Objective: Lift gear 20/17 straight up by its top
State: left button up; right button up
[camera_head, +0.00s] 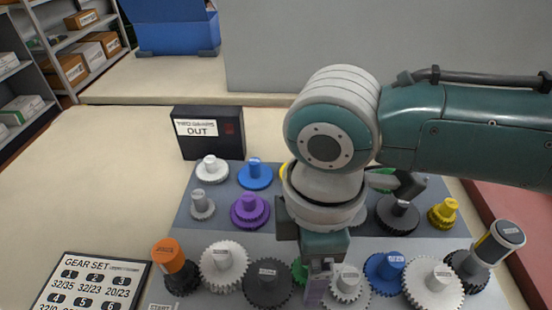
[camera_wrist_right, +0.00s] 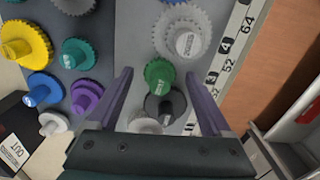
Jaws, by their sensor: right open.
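Several gears stand on a grey mat (camera_head: 225,230); I cannot read which label says 20/17. A small green gear (camera_wrist_right: 159,72) with a raised hub shows in the wrist view, between the fingertips of my right gripper (camera_wrist_right: 158,76). The gripper is open and points down; no contact with the gear shows. In the head view the right gripper (camera_head: 318,285) is over the front row and hides most of the green gear (camera_head: 300,271). A dark gear (camera_head: 268,285) is left of it and a white gear (camera_head: 348,284) right of it. My left gripper is not in view.
A white gear (camera_head: 223,267) and an orange-topped part (camera_head: 175,266) stand farther left in the front row; a blue gear (camera_head: 385,272) is to the right. Behind are a purple gear (camera_head: 249,210) and a black OUT box (camera_head: 208,135). A gear chart (camera_head: 90,285) lies front left.

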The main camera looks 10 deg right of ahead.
grip_shut()
dwell(0.6)
jog(key=shift+r, duration=0.1)
